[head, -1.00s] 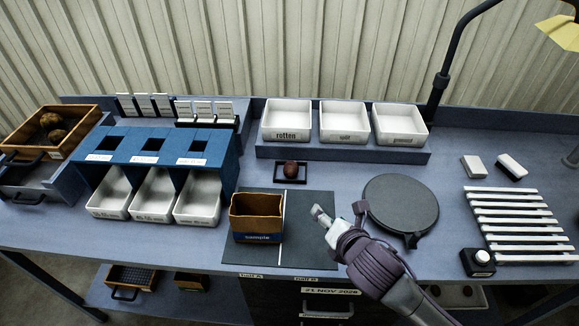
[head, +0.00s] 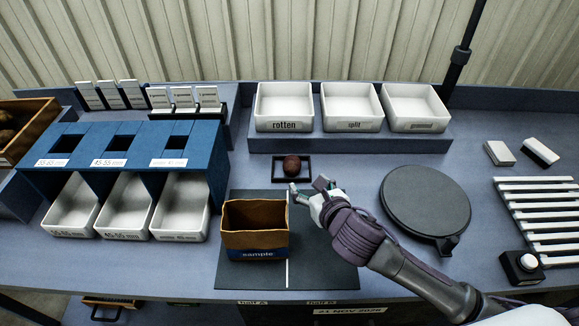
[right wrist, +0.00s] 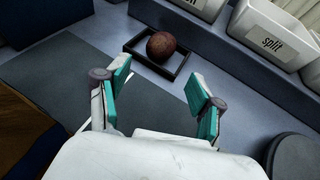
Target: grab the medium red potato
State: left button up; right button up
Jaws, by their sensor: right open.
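A reddish-brown potato (head: 291,165) rests in a small black square tray (head: 306,172) on the bench, in front of the white bins. It also shows in the right wrist view (right wrist: 161,46), beyond my fingertips. My right gripper (head: 306,188) is open and empty, just in front of the tray and above the dark mat. In the right wrist view the gripper (right wrist: 157,92) has its two teal-padded fingers apart, with the potato ahead of the gap and not touched. My left gripper is in neither view.
A brown sample box (head: 254,228) stands on the dark mat (head: 325,262), left of my right gripper. White bins labelled rotten (head: 284,124) and split (head: 354,125) stand behind the tray on a raised ledge. A round dark plate (head: 425,200) lies to the right.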

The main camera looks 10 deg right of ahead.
aim_at(296, 168)
jog(key=x, duration=0.8)
jog(key=shift+r+p, duration=0.1)
jog(key=shift+p, duration=0.2)
jog(key=shift+w, duration=0.6)
jog(key=p+x, duration=0.1)
jog(key=x, duration=0.3)
jog(key=shift+d+f, duration=0.1)
jog(key=shift+f, duration=0.1)
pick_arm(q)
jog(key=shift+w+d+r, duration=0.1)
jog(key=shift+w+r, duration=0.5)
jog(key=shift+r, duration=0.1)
pick_arm(e)
jog(key=shift+c, duration=0.2)
